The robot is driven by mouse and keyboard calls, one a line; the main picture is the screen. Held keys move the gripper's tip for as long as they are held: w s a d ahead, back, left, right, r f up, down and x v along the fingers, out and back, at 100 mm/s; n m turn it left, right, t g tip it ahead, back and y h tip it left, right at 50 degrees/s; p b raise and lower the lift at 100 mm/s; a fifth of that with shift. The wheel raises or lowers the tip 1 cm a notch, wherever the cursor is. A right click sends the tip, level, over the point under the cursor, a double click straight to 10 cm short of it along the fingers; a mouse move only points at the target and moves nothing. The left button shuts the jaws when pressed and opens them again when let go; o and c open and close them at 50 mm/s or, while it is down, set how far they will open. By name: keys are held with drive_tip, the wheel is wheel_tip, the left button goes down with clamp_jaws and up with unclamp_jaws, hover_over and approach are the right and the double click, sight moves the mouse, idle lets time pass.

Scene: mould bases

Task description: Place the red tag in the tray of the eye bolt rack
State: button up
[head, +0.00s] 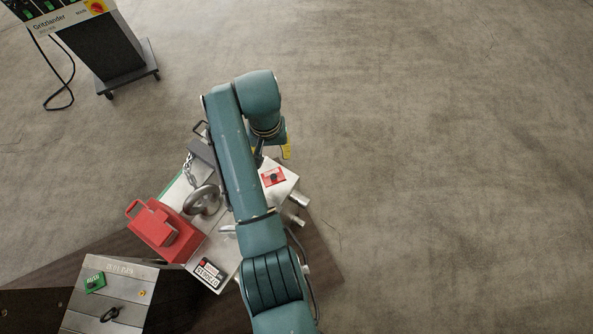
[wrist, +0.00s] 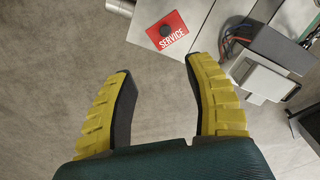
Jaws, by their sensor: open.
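The red tag (head: 273,177) is a flat red card with a dark round spot, lying on a pale metal block right of my arm. In the wrist view the red tag (wrist: 170,27) reads SERVICE and lies ahead of the fingertips, apart from them. My gripper (wrist: 158,66) is open and empty, its yellow fingers spread over the bare floor. In the head view my arm hides most of my gripper; a yellow finger (head: 287,150) shows just above the block. I cannot tell for sure which thing is the eye bolt rack or its tray; a large steel ring (head: 203,199) stands left of my arm.
A red box (head: 165,229) with a handle and a black-and-white labelled plate (head: 209,274) are near the ring. A mould base (head: 128,276) with a green tag (head: 95,282) is at lower left. A wheeled cabinet (head: 104,50) stands upper left. Floor is clear on the right.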

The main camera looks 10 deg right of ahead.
drive_tip(key=b, duration=0.5)
hover_over(273, 176)
drive_tip(key=f, duration=1)
drive_tip(key=shift+w, duration=0.3)
drive_tip(key=f+b, duration=0.1)
drive_tip(key=f, duration=0.1)
drive_tip(key=f+b, duration=0.1)
drive_tip(key=f, duration=0.1)
drive_tip(key=f+b, duration=0.1)
drive_tip(key=f, duration=0.1)
drive_tip(key=shift+s, duration=0.35)
drive_tip(key=shift+w+r, duration=0.1)
clamp_jaws()
